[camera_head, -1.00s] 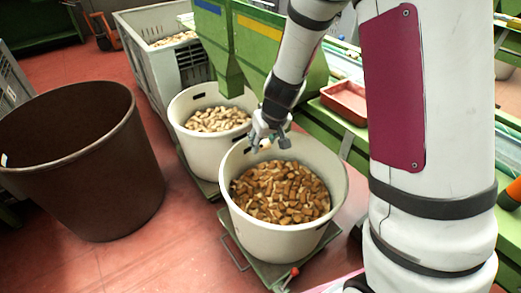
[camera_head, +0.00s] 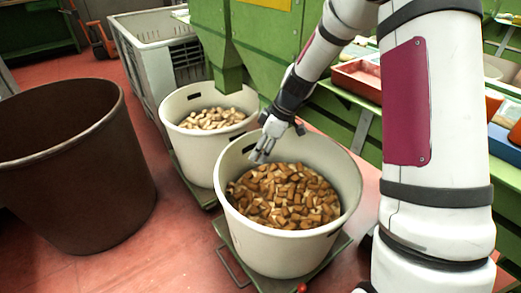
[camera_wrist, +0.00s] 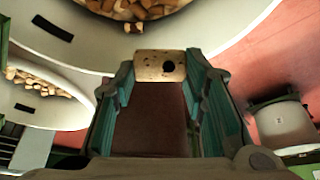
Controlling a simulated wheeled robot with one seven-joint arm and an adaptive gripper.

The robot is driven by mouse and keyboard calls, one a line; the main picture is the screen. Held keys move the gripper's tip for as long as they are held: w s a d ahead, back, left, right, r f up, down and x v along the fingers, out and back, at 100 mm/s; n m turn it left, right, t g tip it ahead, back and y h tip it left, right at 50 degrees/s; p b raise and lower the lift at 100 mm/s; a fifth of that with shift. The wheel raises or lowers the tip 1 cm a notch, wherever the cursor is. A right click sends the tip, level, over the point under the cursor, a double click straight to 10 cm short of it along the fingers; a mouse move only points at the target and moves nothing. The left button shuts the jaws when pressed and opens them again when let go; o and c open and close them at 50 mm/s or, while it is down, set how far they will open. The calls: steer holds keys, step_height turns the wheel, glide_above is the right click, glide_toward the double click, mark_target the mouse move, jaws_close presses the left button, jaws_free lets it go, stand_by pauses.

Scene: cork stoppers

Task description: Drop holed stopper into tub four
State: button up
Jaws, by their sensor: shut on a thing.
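My gripper (camera_head: 260,158) hangs over the back-left rim of the nearest white tub (camera_head: 285,250), which holds many brown corks. In the wrist view, my gripper (camera_wrist: 160,72) is shut on a pale cork stopper (camera_wrist: 152,65) with a dark round hole in its face. The stopper sits between the green-lined fingertips; it is too small to make out in the head view. A second white tub (camera_head: 200,155), with paler corks, stands behind and to the left. I see no numbers on the tubs, so I cannot tell which is tub four.
A large brown bin (camera_head: 85,190) stands at the left; its bottom is hidden. A grey crate (camera_head: 160,75) is behind the tubs. Green machinery (camera_head: 262,50) and a bench with a red tray (camera_head: 355,80) stand at the back and right. Red floor is free between bin and tubs.

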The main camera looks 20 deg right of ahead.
step_height(320, 180, down, 5)
steer(key=b, duration=0.2)
steer(key=shift+f+b, duration=0.15)
steer(key=shift+b, duration=0.25)
steer(key=o, duration=0.8)
steer(key=v, duration=1.2)
steer(key=shift+s, duration=0.1)
